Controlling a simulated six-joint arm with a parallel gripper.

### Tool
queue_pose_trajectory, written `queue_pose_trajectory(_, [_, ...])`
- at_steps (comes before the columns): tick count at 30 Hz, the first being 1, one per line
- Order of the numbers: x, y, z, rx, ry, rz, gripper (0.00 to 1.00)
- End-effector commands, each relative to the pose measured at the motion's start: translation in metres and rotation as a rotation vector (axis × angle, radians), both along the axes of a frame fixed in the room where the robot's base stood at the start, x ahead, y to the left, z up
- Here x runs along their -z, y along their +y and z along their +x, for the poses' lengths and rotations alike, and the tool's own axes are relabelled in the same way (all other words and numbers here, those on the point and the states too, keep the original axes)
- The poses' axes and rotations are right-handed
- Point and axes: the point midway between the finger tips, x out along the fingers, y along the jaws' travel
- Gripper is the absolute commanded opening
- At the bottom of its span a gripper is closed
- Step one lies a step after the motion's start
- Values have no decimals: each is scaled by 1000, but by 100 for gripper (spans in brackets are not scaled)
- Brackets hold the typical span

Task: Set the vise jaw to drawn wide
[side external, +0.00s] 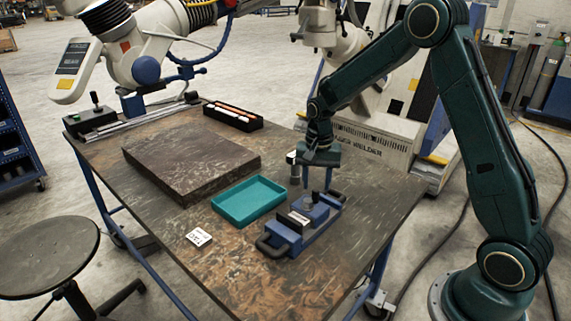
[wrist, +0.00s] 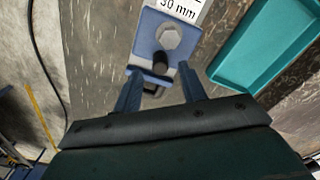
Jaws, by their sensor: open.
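The blue vise (side external: 318,216) lies on the bench, with a white label plate on its middle, a dark handle at its near end and a dark upright knob (side external: 315,197) toward its far end. In the wrist view the vise (wrist: 146,38) shows a hex bolt, a black knob (wrist: 160,62) and a label reading "30 mm". How wide its jaw stands is unclear. My gripper (side external: 317,186) is above the vise's far end. In the wrist view my gripper (wrist: 158,88) is open, its two blue fingers apart on either side of the knob's line, with nothing visibly held.
A teal tray (side external: 250,202) stands just left of the vise; it also shows in the wrist view (wrist: 265,45). A dark stone-like slab (side external: 190,158), a black box of rods (side external: 232,116) and a small white printed card (side external: 198,237) are on the bench. The bench's near right is clear.

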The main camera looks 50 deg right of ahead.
Motion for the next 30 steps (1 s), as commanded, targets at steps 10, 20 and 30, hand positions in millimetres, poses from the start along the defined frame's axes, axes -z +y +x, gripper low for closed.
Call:
queue_pose_trajectory(10, [33,0,0,0,1,-1,41])
queue_pose_trajectory(20, [36,0,0,0,0,0,41])
queue_pose_trajectory(30, [35,0,0,0,0,0,0])
